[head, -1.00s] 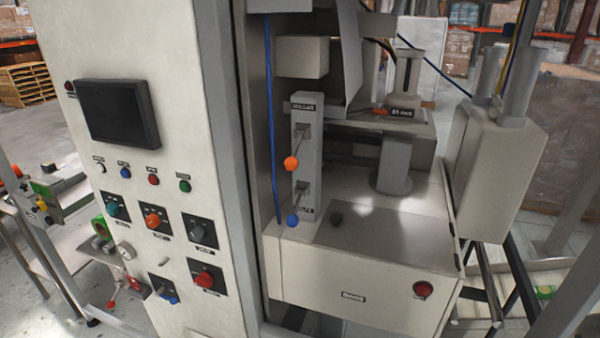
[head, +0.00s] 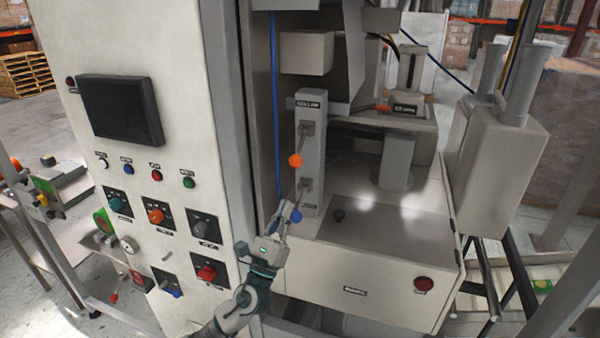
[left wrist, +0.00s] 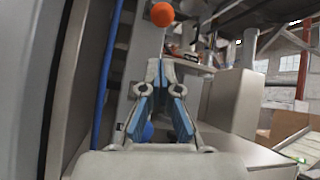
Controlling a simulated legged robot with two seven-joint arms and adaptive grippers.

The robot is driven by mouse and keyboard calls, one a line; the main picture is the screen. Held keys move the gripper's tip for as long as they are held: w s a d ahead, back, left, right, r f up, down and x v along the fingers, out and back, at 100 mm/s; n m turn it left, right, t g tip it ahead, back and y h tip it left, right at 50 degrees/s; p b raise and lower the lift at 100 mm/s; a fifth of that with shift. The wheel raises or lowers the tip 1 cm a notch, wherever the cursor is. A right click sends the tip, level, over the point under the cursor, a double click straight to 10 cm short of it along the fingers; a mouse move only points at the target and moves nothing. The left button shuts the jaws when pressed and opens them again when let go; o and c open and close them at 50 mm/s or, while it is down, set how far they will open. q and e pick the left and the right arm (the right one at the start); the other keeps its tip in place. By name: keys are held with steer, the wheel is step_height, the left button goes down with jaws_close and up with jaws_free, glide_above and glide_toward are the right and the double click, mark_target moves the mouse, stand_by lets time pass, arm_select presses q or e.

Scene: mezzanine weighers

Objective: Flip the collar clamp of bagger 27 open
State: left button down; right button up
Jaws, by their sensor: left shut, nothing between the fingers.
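The collar lever, a thin arm with an orange ball (head: 296,160), sits under the "COLLAR" label on a grey upright post (head: 312,115). Its ball hangs below its pivot. In the left wrist view the orange ball (left wrist: 161,14) is above my fingertips, apart from them. A second lever with a blue ball (head: 295,216) is lower on the post. The blue ball (left wrist: 148,131) shows partly between my finger linkages in the left wrist view. My left gripper (head: 288,210) is shut and empty, close to the blue ball and below the orange one. Contact with the blue ball cannot be told.
A control panel with a dark screen (head: 120,108) and several knobs stands left. A blue hose (head: 275,100) runs down beside the post. A grey box (head: 306,52) juts out above it. The machine's lower housing (head: 365,270) lies right of my gripper.

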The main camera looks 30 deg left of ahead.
mark_target(299, 150)
arm_select(q)
steer(key=p+x, duration=0.3)
steer(key=x, duration=0.6)
steer(key=shift+w+a+r, duration=0.2)
steer(key=shift+w, duration=0.15)
arm_select(e)
steer(key=s+d+f, duration=0.1)
steer(key=s, duration=0.6)
steer(key=shift+s+d+f, duration=0.2)
steer(key=shift+f, duration=0.15)
arm_select(q)
steer(key=shift+d+r, duration=0.15)
steer(key=shift+d, duration=0.1)
arm_select(e)
steer(key=shift+d, duration=0.2)
